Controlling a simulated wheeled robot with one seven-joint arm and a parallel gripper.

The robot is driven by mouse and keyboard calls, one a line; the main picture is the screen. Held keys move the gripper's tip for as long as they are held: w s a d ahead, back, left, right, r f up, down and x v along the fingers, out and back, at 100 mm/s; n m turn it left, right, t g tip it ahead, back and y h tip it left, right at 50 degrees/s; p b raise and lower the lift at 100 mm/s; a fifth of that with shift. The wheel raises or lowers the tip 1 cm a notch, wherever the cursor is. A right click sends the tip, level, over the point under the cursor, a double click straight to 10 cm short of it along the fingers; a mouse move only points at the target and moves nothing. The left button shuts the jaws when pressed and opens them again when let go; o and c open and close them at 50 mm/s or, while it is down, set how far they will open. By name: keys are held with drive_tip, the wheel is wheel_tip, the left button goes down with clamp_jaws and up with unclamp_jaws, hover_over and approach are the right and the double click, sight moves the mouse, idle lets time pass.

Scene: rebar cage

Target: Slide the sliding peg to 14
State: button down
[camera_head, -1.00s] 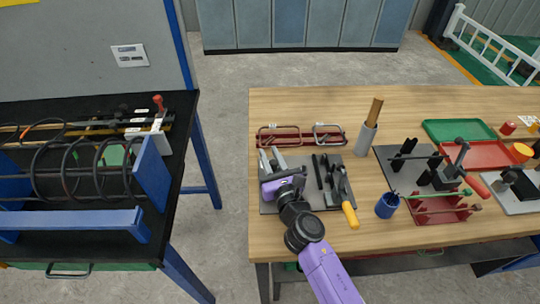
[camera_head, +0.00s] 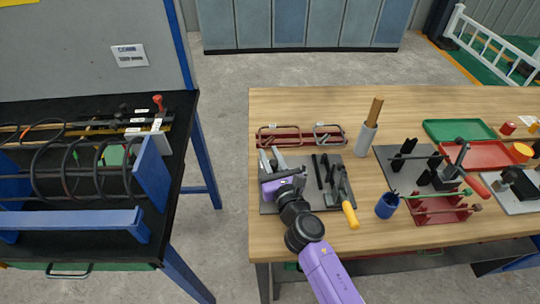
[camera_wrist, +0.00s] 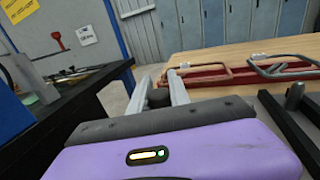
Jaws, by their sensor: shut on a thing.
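My gripper (camera_head: 271,164) is over the left part of a dark grey plate (camera_head: 318,205) on the wooden bench. In the wrist view, its two pale fingers (camera_wrist: 162,90) are on either side of a short dark piece (camera_wrist: 158,97) and shut on it. I cannot tell for certain whether this piece is the sliding peg, as the fingers and purple hand hide most of it. No number 14 can be read. A rail with small white labels and a red-topped lever (camera_head: 158,103) lies at the back of the black table.
Dark tools and a yellow-handled tool (camera_head: 349,214) lie on the plate right of my gripper. Red clamp-like frames (camera_head: 300,138) lie behind it. A blue cup (camera_head: 387,205) stands to the right. The black table (camera_head: 80,245) holds a rebar cage (camera_head: 75,170); a floor gap separates the tables.

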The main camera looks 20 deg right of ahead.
drive_tip(key=shift+a, duration=0.15)
drive_tip(key=shift+w+a+b, duration=0.3)
drive_tip(key=shift+w+a, duration=0.05)
drive_tip(key=shift+a, duration=0.55)
drive_tip(key=c, duration=1.2)
unclamp_jaws()
drive_tip(key=shift+s+a, duration=0.15)
drive_tip(key=shift+s, duration=3.8)
